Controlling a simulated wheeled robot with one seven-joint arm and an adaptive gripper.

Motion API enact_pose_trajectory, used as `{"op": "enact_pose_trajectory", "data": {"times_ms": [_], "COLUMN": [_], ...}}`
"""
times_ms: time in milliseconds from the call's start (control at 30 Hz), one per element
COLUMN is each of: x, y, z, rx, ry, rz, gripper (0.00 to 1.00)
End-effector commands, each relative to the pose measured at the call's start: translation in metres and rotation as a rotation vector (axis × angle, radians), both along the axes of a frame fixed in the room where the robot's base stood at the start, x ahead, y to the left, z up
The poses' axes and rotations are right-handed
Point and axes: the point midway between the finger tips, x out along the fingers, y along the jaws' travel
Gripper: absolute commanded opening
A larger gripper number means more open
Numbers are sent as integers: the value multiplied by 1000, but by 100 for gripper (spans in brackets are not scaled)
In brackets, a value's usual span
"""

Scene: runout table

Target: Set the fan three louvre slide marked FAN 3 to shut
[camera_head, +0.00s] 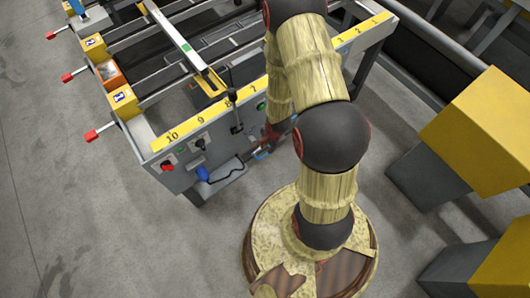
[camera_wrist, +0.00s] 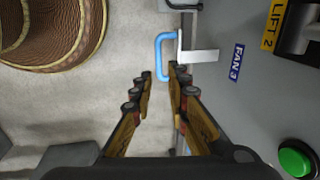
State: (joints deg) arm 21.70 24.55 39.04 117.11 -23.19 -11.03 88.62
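The blue FAN 3 label (camera_wrist: 236,62) is on the grey panel in the wrist view. Left of it is a blue loop handle (camera_wrist: 158,50) beside a pale angled bracket (camera_wrist: 200,56) at the panel's edge. This handle also shows small in the head view (camera_head: 262,154). My gripper (camera_wrist: 162,74) is open, its two fingers apart. The handle's near end appears in line with the gap between the fingertips; I cannot tell whether they touch it. In the head view my gripper (camera_head: 274,139) is partly hidden by my arm at the table's front panel.
A yellow LIFT 2 label (camera_wrist: 274,24), a black lever and a green button (camera_wrist: 296,160) are on the panel to the right. The head view shows a yellow numbered strip (camera_head: 190,126), a red button (camera_head: 167,168) and yellow-topped grey blocks (camera_head: 485,125) at right. Bare floor lies at left.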

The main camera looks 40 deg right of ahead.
Motion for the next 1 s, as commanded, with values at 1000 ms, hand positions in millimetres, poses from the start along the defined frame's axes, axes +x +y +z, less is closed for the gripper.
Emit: {"op": "enact_pose_trajectory", "data": {"times_ms": [1000], "x": [12], "y": [1], "z": [-73], "rx": [-1], "ry": [3], "rz": [2], "gripper": [9]}}
